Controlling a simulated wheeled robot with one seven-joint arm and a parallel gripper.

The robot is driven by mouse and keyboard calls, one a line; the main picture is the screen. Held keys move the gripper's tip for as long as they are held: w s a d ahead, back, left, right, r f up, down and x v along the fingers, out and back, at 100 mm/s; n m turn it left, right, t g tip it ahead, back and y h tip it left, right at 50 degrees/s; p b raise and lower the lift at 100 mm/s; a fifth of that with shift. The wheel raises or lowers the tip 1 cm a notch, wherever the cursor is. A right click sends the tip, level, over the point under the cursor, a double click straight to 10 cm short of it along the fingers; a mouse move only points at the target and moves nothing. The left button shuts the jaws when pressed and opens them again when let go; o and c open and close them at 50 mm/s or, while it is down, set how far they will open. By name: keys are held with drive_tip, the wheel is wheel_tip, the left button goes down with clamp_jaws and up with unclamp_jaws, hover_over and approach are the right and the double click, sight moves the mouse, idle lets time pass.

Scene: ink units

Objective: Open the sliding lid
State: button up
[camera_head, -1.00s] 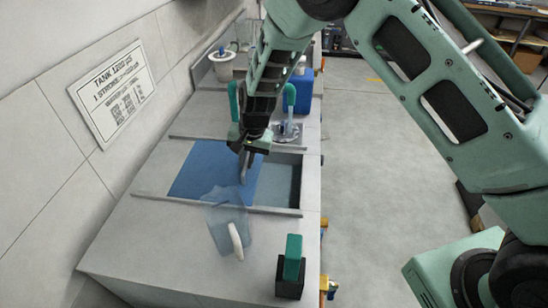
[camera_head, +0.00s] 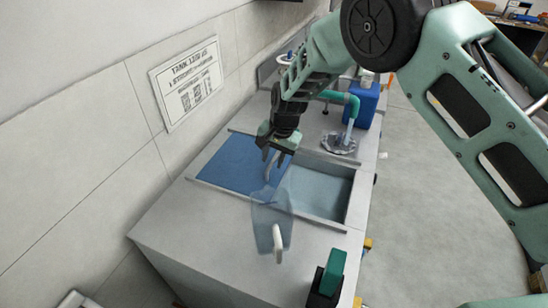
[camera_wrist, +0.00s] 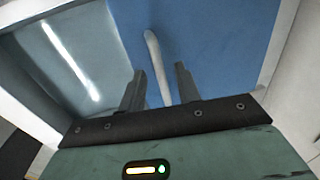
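The sliding lid (camera_head: 238,165) is a flat blue panel set between two rails on the grey bench. It covers the left part of the opening; the right part is uncovered and shows a pale blue basin (camera_head: 325,182). A pale bar handle (camera_wrist: 152,55) stands on the lid near its right edge. My gripper (camera_head: 272,157) is over the lid at this handle. In the wrist view, my gripper (camera_wrist: 159,78) has its two dark fingers apart, one on each side of the handle, with visible gaps. The lower end of the handle is hidden by the gripper.
A clear jug (camera_head: 268,208) with a white handle stands in front of the lid. A green and black block (camera_head: 331,272) is at the bench's front right corner. Behind are a teal spout (camera_head: 345,99), a clear dish (camera_head: 338,146) and a blue container (camera_head: 367,105). A wall sign (camera_head: 188,83) hangs left.

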drive_tip(key=s+d+r+b, duration=0.1)
drive_tip(key=d+r+b, duration=0.2)
drive_tip(key=r, duration=1.4)
drive_tip(key=shift+s, duration=0.15)
drive_tip(key=shift+d, duration=0.1)
drive_tip(key=s+d+r+n+g, duration=0.1)
drive_tip(key=s+n, duration=0.2)
drive_tip(key=s, duration=0.7)
drive_tip(key=s+d+r+n, duration=0.2)
drive_tip(key=s+n, duration=0.1)
drive_tip(key=s, duration=0.7)
drive_tip(key=s+d+f+n, duration=0.1)
drive_tip(key=s+d+n, duration=0.2)
drive_tip(key=s, duration=0.4)
drive_tip(key=s+d+f+n+h, duration=0.1)
drive_tip(key=s+d+n, duration=0.2)
drive_tip(key=s, duration=0.5)
drive_tip(key=shift+s+d+f, duration=0.2)
drive_tip(key=shift+d+f, duration=0.15)
drive_tip(key=shift+d, duration=0.5)
